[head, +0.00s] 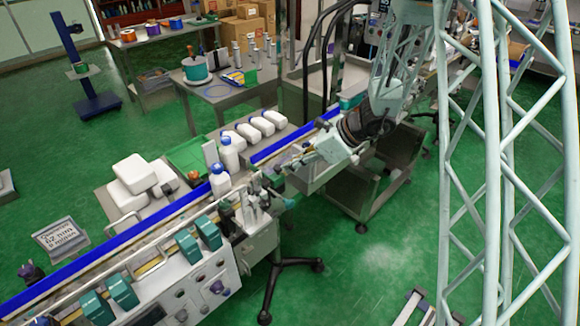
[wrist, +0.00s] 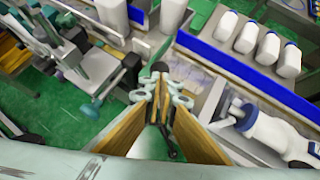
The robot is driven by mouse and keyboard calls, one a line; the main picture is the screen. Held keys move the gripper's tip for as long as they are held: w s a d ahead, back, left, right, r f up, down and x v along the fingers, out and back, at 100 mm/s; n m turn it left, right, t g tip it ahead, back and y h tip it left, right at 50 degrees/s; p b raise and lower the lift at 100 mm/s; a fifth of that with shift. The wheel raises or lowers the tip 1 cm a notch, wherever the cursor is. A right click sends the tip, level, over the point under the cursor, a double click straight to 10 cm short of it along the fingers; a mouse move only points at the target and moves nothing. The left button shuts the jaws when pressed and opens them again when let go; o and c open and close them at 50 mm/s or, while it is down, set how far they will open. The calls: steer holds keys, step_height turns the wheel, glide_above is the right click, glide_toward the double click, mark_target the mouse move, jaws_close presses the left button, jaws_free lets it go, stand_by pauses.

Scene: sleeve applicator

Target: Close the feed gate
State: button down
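My gripper (head: 274,172) is at the gap in the conveyor line, beside the sleeve applicator (head: 185,265), in the head view. In the wrist view my gripper (wrist: 161,82) has its two tan-faced fingers converging, with the tips close together. A small dark knob (wrist: 160,67) shows right at the tips; I cannot tell whether they touch it. I cannot make out the feed gate for certain. Metal posts and teal clamps (wrist: 68,48) of the machine stand to the left in the wrist view.
A white bottle (wrist: 272,132) is near the fingers at right in the wrist view. Several white bottles (head: 262,126) lie beyond the conveyor. Green floor (head: 390,255) is open in front.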

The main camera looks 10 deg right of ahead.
steer(key=s+d+f+v, duration=0.1)
steer(key=f+v, duration=0.1)
steer(key=v, duration=1.1)
steer(key=shift+d+p, duration=0.35)
steer(key=shift+p, duration=0.05)
